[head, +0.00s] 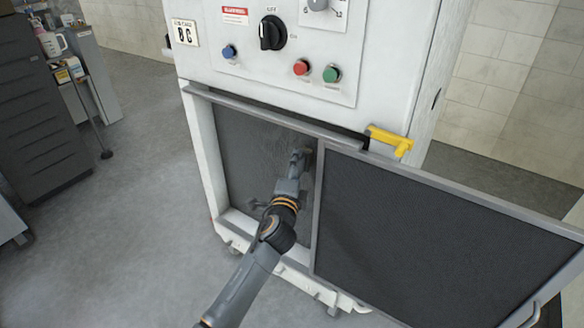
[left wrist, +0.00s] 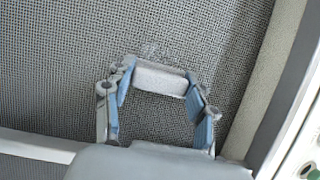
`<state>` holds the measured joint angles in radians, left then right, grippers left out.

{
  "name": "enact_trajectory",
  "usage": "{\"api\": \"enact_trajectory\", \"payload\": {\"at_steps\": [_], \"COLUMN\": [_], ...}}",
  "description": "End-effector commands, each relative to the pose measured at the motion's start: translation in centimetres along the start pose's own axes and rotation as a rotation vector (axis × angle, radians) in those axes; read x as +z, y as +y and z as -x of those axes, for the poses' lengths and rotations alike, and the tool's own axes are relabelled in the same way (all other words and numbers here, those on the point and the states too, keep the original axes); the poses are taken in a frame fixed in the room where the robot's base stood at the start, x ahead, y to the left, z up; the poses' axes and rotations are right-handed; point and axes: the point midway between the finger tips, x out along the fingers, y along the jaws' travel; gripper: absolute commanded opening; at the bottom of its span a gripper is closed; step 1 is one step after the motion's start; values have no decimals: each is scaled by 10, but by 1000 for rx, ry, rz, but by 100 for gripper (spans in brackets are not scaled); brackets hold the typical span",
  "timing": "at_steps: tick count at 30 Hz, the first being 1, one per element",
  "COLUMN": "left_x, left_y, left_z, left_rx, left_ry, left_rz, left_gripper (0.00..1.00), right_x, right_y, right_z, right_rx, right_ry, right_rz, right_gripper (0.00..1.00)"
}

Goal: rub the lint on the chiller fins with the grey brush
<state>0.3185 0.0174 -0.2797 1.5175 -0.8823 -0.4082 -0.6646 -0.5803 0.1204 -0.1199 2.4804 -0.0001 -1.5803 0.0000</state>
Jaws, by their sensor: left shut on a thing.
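The chiller fins (head: 240,150) are a dark, fine-meshed panel in the lower front of the white machine. They fill most of the left wrist view (left wrist: 60,75). My left gripper (head: 300,160) reaches to the right part of the fins. In the left wrist view its blue-padded fingers (left wrist: 160,88) are shut on the grey brush (left wrist: 160,79), a pale block lying across between them. The brush is at the mesh; I cannot tell whether it touches. A faint whitish patch of lint (left wrist: 151,50) shows on the mesh just beyond the brush. My right gripper is out of view.
A dark framed panel (head: 420,235) stands out to the right of the opening. A yellow handle (head: 390,138) sticks out above it. The control panel (head: 285,50) has a black knob and coloured buttons. A dark drawer cabinet (head: 40,110) stands left; the floor between is clear.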

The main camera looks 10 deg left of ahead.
Motion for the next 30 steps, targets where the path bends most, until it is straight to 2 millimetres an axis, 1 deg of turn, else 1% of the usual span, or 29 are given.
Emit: {"api": "enact_trajectory", "payload": {"at_steps": [5, 14, 15, 17, 25, 29, 30], "left_x": [9, 33, 35, 36, 37, 40, 42], "left_y": [-2, -2, -1, -1, -1, -1, -1], "left_z": [-5, -17, -18, -19, -19, -11, -7], "left_rx": [-3, -4, -4, -3, -4, -2, -2], "left_ry": [-1, -1, -1, -1, 0, 0, 0], "left_rz": [-2, -1, 0, 1, 1, 0, 0], "left_gripper": [31, 31, 27, 27, 26, 26, 26], "right_x": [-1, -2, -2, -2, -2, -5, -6], "right_y": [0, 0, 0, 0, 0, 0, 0], "right_z": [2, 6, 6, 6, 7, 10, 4], "right_rx": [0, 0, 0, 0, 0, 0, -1], "right_ry": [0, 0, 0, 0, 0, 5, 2], "right_rz": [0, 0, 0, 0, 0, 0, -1], "right_gripper": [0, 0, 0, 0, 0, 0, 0]}}
